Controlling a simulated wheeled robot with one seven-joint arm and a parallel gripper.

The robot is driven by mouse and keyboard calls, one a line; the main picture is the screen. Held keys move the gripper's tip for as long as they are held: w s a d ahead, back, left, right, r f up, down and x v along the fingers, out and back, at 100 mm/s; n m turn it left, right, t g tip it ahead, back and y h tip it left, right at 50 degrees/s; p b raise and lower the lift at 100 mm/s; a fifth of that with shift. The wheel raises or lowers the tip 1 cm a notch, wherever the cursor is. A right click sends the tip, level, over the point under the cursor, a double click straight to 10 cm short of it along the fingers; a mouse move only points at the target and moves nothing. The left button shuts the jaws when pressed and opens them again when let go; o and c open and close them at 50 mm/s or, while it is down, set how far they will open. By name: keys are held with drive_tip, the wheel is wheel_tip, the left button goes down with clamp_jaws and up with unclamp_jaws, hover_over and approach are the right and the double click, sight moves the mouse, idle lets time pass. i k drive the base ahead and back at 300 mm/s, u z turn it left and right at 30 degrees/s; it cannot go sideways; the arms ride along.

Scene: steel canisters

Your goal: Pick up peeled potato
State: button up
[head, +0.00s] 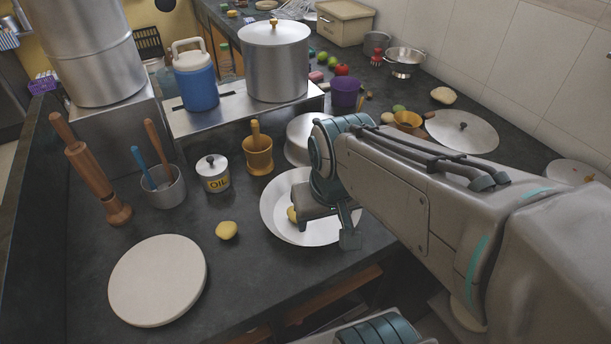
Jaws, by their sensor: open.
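A small yellow lump that looks like a peeled potato (227,230) lies on the dark counter, left of a wide white dish (273,221). A second yellow piece (292,214) shows inside the dish, partly hidden by my gripper; I cannot tell which of the two is the peeled potato. My gripper (326,229) is open and points down over the right part of the dish, close to the second piece. My arm comes in from the right and hides the dish's right side. I see nothing held between the fingers.
A round white board (158,280) lies at the front left. An oil canister (213,174), a brass mortar (258,157) and a metal cup with tools (165,189) stand behind. A large pot (275,63) and a blue jug (196,80) stand on a raised steel stand.

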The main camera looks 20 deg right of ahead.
sight(227, 230)
drive_tip(key=u, duration=0.75)
